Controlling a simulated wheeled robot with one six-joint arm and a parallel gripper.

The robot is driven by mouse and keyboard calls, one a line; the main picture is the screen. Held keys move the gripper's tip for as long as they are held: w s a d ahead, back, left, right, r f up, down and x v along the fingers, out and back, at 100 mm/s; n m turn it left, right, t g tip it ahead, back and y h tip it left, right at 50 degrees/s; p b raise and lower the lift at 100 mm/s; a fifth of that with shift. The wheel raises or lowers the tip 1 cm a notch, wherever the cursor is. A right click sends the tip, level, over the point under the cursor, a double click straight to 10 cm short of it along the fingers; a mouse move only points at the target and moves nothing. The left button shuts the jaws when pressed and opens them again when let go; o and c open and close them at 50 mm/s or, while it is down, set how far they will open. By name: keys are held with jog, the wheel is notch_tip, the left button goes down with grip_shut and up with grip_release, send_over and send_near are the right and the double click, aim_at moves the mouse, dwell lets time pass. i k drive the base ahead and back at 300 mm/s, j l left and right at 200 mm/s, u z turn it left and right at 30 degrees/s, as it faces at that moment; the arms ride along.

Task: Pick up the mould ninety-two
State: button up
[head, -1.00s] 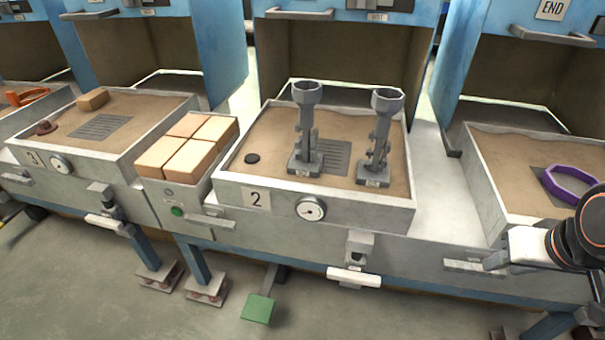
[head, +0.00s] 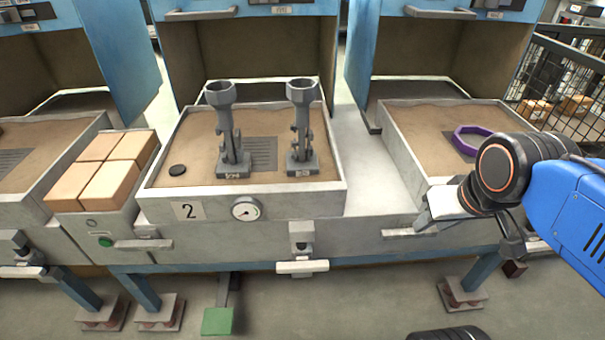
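Two grey metal moulds stand upright side by side on the sand of the tray (head: 330,196) marked 2 in the head view. The left mould (head: 226,130) and the right mould (head: 301,128) each have a cup-shaped top, a knobbly stem and a square base. Each base has a small tag, too small to read, so I cannot tell which is ninety-two. My arm is at the right edge, apart from both moulds. I cannot make out my gripper's fingers.
A black disc (head: 178,170) lies left of the moulds. A dark grate (head: 263,152) lies between them. Tan bricks (head: 105,180) fill the box at left. A purple ring (head: 478,141) lies in the right tray. A blue-framed hood (head: 240,55) stands behind the moulds.

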aim_at(221, 95)
jog(key=z, duration=0.8)
jog(key=u, duration=1.65)
